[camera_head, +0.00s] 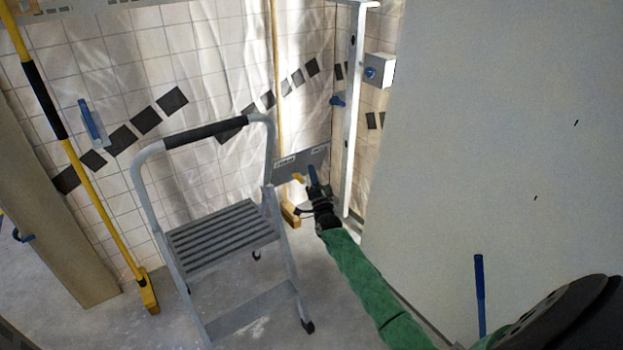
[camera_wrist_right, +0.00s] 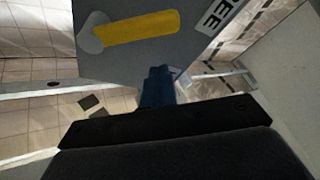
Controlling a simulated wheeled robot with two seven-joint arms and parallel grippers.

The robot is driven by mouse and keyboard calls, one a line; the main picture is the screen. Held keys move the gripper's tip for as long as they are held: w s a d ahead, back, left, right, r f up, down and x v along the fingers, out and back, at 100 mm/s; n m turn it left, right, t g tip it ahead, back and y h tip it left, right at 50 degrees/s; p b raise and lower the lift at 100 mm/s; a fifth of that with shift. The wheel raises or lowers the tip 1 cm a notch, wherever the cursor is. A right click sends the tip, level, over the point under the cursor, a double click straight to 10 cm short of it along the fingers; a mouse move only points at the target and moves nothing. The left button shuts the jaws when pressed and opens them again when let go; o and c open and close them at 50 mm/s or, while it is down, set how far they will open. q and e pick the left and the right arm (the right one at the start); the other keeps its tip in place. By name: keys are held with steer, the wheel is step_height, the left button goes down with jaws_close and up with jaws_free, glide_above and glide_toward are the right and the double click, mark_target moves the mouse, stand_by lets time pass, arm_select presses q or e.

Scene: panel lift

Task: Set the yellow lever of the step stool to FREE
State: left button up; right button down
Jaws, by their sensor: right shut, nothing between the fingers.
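The step stool (camera_head: 222,236) stands on the floor at the centre left of the head view, with a grey frame and a black grip on its top bar. A grey plate (camera_head: 290,167) with white labels is at its right side. The small yellow lever (camera_head: 298,178) is on that plate. In the right wrist view the yellow lever (camera_wrist_right: 140,27) lies nearly level, its round grey hub at its left end, with a partly cut label to its right. My right gripper (camera_head: 313,176) is shut and empty, beside the lever; contact cannot be told. My left gripper is not in view.
A tall white panel (camera_head: 500,140) fills the right side. A metal post (camera_head: 354,110) stands behind my right arm. Yellow poles (camera_head: 90,195) lean on the tiled wall. A blue handle (camera_head: 480,290) shows at the lower right. Floor in front of the stool is clear.

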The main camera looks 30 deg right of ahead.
steer(key=v, duration=1)
steer(key=shift+b, duration=0.3)
steer(key=shift+r, duration=0.15)
